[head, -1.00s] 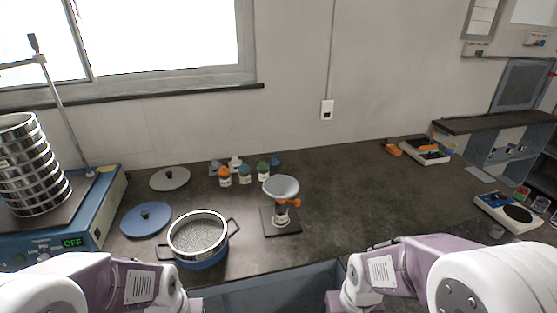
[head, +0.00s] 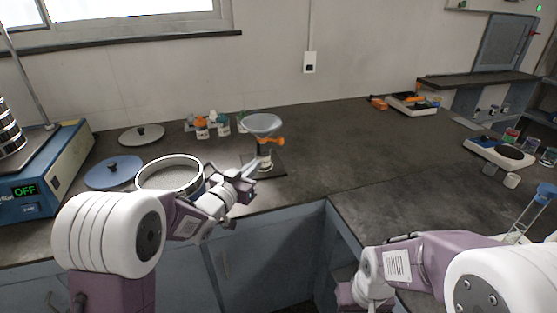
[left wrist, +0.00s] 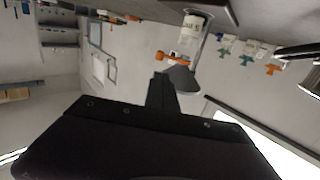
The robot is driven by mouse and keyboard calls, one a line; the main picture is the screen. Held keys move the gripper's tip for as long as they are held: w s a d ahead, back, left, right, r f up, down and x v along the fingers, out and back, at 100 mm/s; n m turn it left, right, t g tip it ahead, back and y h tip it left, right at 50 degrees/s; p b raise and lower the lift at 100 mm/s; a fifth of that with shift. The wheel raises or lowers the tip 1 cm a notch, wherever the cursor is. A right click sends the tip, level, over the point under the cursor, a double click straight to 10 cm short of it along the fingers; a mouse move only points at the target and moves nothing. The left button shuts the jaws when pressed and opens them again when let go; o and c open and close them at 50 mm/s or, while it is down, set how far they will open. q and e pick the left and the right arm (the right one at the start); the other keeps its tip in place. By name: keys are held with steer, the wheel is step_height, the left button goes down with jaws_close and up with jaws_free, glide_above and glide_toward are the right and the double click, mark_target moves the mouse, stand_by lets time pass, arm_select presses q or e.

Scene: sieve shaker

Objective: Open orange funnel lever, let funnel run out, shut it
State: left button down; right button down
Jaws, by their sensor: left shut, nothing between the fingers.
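The grey funnel (head: 263,123) stands upright over a pale container (head: 264,160) on a dark base plate (head: 280,170). Its orange lever (head: 274,140) points to the right, roughly level. What is in the funnel cannot be told. My left gripper (head: 248,170) is shut and empty, just left of the container and below the lever's height. In the left wrist view the funnel (left wrist: 181,78), the lever (left wrist: 172,56) and the container (left wrist: 195,24) appear beyond my dark fingers (left wrist: 160,82), with no clear touch on the lever. My right gripper's fingers are not in view.
A sieve pan (head: 170,172) stands behind my left arm, beside a blue lid (head: 113,172) and a grey lid (head: 142,135). The shaker (head: 40,175) is at far left.

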mark_target(279, 142)
arm_select(q)
steer(key=shift+r, duration=0.15)
steer(key=x, duration=1.4)
steer(key=shift+a, duration=0.1)
